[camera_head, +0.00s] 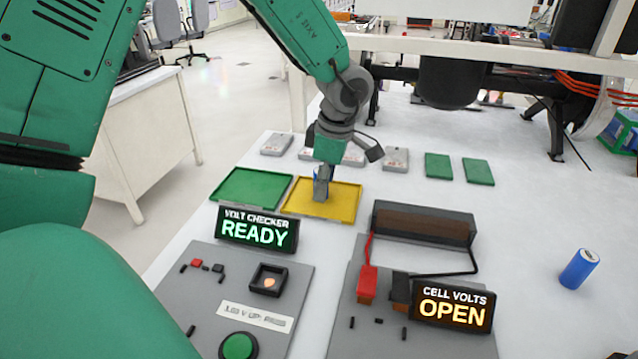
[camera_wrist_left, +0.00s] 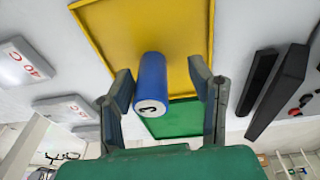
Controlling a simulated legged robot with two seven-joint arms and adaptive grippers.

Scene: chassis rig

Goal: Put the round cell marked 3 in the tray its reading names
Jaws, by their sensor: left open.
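My left gripper (camera_head: 322,188) is over the yellow tray (camera_head: 345,207), pointing down. In the left wrist view its fingers (camera_wrist_left: 165,95) are open, one on each side of a blue round cell (camera_wrist_left: 151,78), with gaps visible. The cell's pale end faces the camera and carries a dark mark that looks like a 3. The cell appears upright over the yellow tray; its far end is hidden. The green tray (camera_head: 250,188) lies left of the yellow one. The volt checker display (camera_head: 257,230) reads READY. The cell volts display (camera_head: 452,305) reads OPEN. My right gripper is not in view.
Another blue cell (camera_head: 579,269) stands alone at the right. A dark cell holder (camera_head: 423,223) with red and black leads sits behind the cell volts display. A green button (camera_head: 238,346) is on the near left panel. Pale and green blocks line the back.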

